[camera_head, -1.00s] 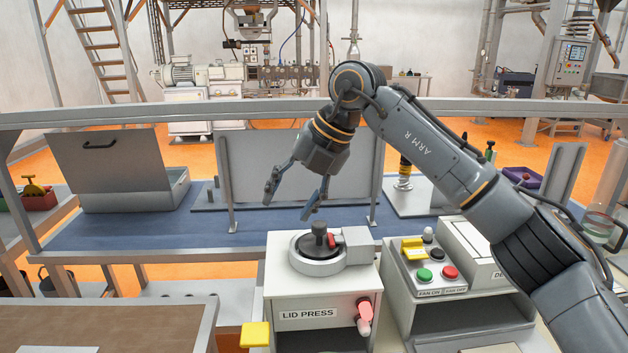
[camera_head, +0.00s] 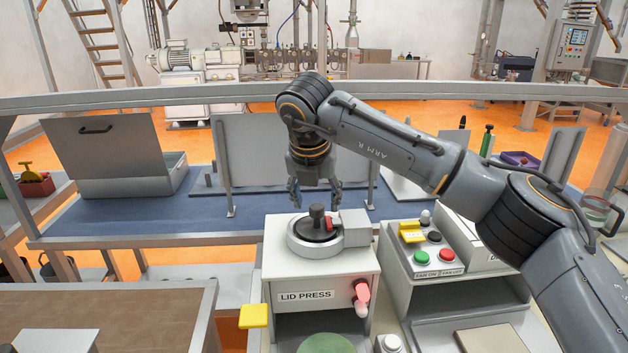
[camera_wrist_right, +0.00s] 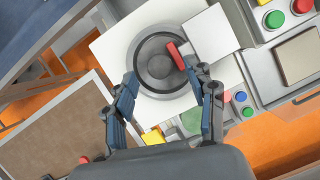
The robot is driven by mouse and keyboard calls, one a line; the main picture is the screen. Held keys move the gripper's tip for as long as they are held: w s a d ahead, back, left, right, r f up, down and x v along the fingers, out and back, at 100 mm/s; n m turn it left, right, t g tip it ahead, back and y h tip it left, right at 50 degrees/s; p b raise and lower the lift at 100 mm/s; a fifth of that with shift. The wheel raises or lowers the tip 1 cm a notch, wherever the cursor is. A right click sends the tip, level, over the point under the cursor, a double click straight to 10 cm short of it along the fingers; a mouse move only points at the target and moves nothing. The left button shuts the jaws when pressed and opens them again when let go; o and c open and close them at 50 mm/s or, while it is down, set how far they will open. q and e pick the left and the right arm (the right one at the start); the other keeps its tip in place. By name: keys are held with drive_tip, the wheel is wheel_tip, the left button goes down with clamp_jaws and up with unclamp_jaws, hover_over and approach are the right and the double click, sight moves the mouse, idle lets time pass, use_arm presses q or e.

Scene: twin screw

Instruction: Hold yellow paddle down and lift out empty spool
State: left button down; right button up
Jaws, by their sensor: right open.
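The yellow paddle (camera_head: 254,316) sticks out from the lower left side of the white lid press (camera_head: 286,264). It also shows in the wrist view (camera_wrist_right: 153,136). On top of the press is a dark round part with a knob (camera_head: 317,222) inside a grey ring, with a red lever beside it. I cannot tell whether this dark part is the spool. My right gripper (camera_head: 316,194) points down just behind and above it, open and empty. In the wrist view its fingers (camera_wrist_right: 166,80) stand apart on either side of the ring. My left gripper is out of view.
A red handle (camera_head: 361,297) is on the press front. A control box with green (camera_head: 422,258) and red (camera_head: 446,256) buttons and a yellow switch (camera_head: 411,232) stands to the right. A grey rail (camera_head: 150,105) runs behind. A brown-topped table is at front left.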

sight(317, 222)
drive_tip(key=shift+x, duration=1.25)
